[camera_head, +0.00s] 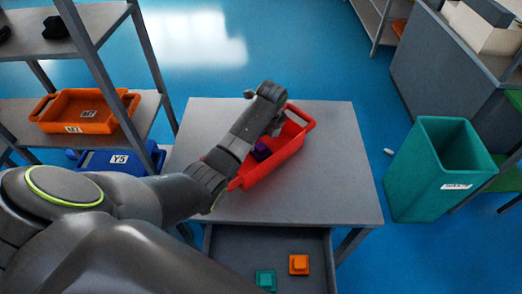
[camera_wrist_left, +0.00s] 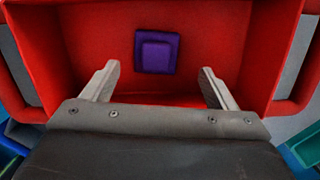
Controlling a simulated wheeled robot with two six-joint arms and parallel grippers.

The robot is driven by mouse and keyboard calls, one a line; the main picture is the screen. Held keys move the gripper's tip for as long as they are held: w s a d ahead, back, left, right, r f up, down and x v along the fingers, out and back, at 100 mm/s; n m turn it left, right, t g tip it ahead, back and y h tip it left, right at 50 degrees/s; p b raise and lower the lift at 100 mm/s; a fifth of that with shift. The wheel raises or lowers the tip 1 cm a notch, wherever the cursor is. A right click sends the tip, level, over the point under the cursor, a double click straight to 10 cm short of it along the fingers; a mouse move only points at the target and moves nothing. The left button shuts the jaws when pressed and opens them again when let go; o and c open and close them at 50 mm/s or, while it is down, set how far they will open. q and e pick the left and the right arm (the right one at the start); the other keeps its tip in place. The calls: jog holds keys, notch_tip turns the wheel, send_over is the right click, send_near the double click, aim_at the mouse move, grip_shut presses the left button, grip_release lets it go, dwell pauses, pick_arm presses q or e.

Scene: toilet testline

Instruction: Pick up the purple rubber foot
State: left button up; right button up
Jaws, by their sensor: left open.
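The purple rubber foot (camera_wrist_left: 157,52) is a small square block with a raised square top. It lies on the floor of the red bin (camera_wrist_left: 90,50), near its middle. In the head view the purple foot (camera_head: 261,152) shows beside my arm, inside the red bin (camera_head: 285,150) on the grey table. My left gripper (camera_wrist_left: 160,80) is open and empty over the bin, its fingers apart and the foot seen beyond the gap between them. In the head view my left gripper is mostly hidden behind its wrist. My right gripper is not in view.
The grey table (camera_head: 335,190) is clear around the bin. A drawer below holds a teal block (camera_head: 265,280) and an orange block (camera_head: 299,264). A teal waste bin (camera_head: 435,170) stands at right. A shelf at left holds an orange bin (camera_head: 85,110).

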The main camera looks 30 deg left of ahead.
aim_at(261, 146)
pick_arm(q)
jog(key=f, duration=0.2)
jog(key=a+f, duration=0.1)
jog(key=f, duration=0.1)
jog(key=shift+s+f+p, duration=0.1)
jog(key=shift+p, duration=0.3)
jog(key=shift+f, duration=0.5)
jog(key=c, duration=1.1)
jog(key=shift+r, duration=0.1)
